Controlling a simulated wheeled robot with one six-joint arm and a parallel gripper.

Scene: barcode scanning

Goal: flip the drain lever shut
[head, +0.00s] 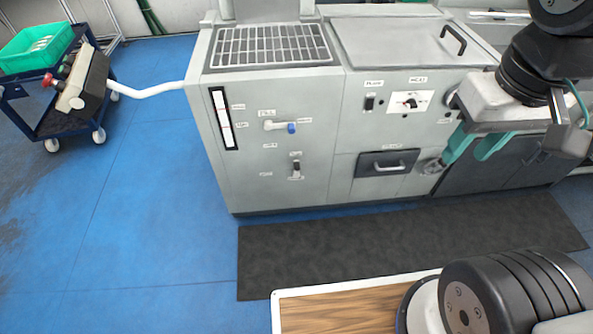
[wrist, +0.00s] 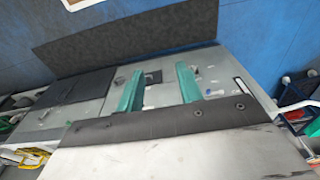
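A grey machine (head: 270,190) has a front panel with a lever (head: 280,126) that sticks out sideways and ends in a blue tip; the label above it seems to read FILL. Below it is a small dark switch-like lever (head: 295,170), roughly upright, whose label is too small to read. I cannot tell for sure which is the drain lever. My gripper (head: 465,157) is in front of the machine's right part, well right of both levers. Its two teal fingers are apart with nothing between them; they also show in the wrist view (wrist: 160,72), over the panel.
A black drawer (head: 386,163) with a handle is in the panel's lower right. A knob (head: 410,102) and a dark switch (head: 370,103) sit above it. A black mat (head: 400,235) lies before the machine. A blue cart (head: 60,120) with a green crate (head: 37,48) stands left.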

